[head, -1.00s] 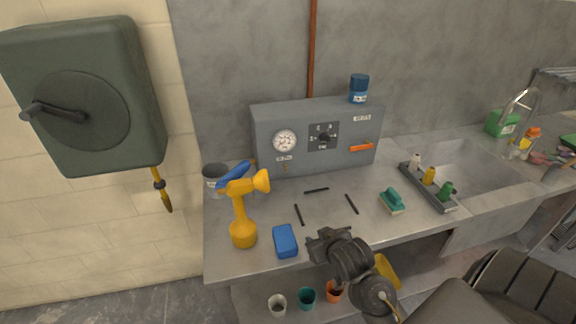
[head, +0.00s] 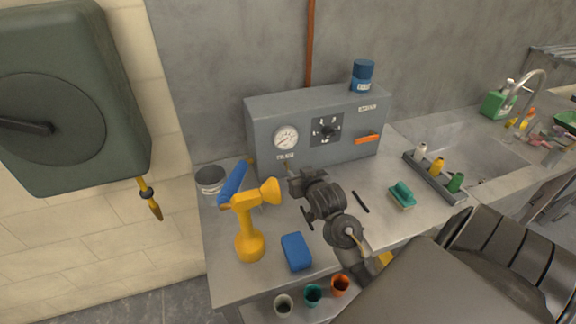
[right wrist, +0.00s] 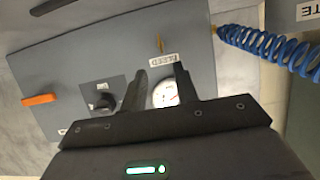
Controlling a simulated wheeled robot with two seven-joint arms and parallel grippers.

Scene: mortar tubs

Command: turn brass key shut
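The small brass key (right wrist: 160,42) shows in the right wrist view as a thin, nearly upright bar beside the BLEED label (right wrist: 162,60), on the grey panel box. In the head view the key (head: 286,163) is tiny, below the round gauge, close to the tip of my right gripper (head: 296,180). In the right wrist view my right gripper (right wrist: 161,70) has its two fingers apart with nothing held between them. Its tips point toward the label and key without visibly touching the key. My left gripper is not in view.
The grey box (head: 265,125) carries a gauge (head: 286,138), a dial (head: 326,130) and an orange handle (head: 367,138). A yellow horn-shaped tool (head: 249,245) and blue block (head: 296,252) stand on the bench left of my arm.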

